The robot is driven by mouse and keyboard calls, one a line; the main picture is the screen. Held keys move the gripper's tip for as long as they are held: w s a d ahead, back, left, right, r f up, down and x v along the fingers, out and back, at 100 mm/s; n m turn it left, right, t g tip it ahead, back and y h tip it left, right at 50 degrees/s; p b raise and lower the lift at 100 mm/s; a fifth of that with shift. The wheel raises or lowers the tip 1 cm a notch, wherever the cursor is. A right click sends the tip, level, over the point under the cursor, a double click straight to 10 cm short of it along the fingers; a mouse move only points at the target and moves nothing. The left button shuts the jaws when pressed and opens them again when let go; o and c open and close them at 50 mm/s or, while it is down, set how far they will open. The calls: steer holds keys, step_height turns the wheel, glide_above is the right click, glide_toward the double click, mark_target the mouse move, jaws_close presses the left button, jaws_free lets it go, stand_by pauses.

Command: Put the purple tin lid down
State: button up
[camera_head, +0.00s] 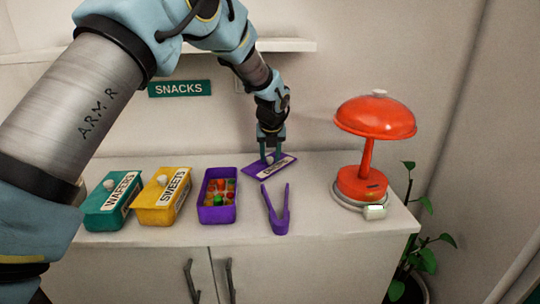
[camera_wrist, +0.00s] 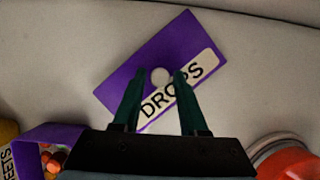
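The purple tin lid (camera_head: 256,168) has a white DROPS label and a pale round knob. It lies flat, turned at an angle, on the counter behind the purple tongs, and also shows in the wrist view (camera_wrist: 185,38). My gripper (camera_head: 272,153) is above the lid, with its two green fingers on either side of the knob (camera_wrist: 160,77). In the wrist view a narrow gap shows between the fingers and the knob, so the gripper looks open. The open purple tin (camera_head: 216,215) with colourful sweets stands to the left of the lid.
A yellow SWEETS tin (camera_head: 153,216) and a teal WAFERS tin (camera_head: 100,220) stand on the left. Purple tongs (camera_head: 276,222) lie in front of the lid. A red lamp (camera_head: 375,120) stands on the right. A shelf (camera_head: 290,45) hangs behind. Bare white counter (camera_head: 320,205) lies between tongs and lamp.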

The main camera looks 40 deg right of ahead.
mark_target(270, 157)
steer(key=shift+o, duration=1)
steer(key=shift+r, duration=0.1)
steer(key=shift+r, duration=0.35)
steer(key=v, duration=0.2)
steer(key=shift+s+a+r+b, duration=0.15)
steer(key=shift+r+b, duration=0.15)
steer(key=shift+b, duration=0.1)
steer(key=s+a+b, duration=0.1)
steer(key=s+a, duration=0.1)
steer(key=s, duration=0.1)
steer(key=s+a+b, duration=0.1)
steer(key=s+a, duration=0.2)
steer(key=s+a+b, duration=0.1)
steer(key=s+a, duration=0.1)
steer(key=s, duration=0.1)
steer(key=shift+s+a+f+b, duration=0.1)
steer(key=shift+a+f+b, duration=0.1)
steer(key=shift+a+b, duration=0.15)
steer(key=shift+d, duration=0.1)
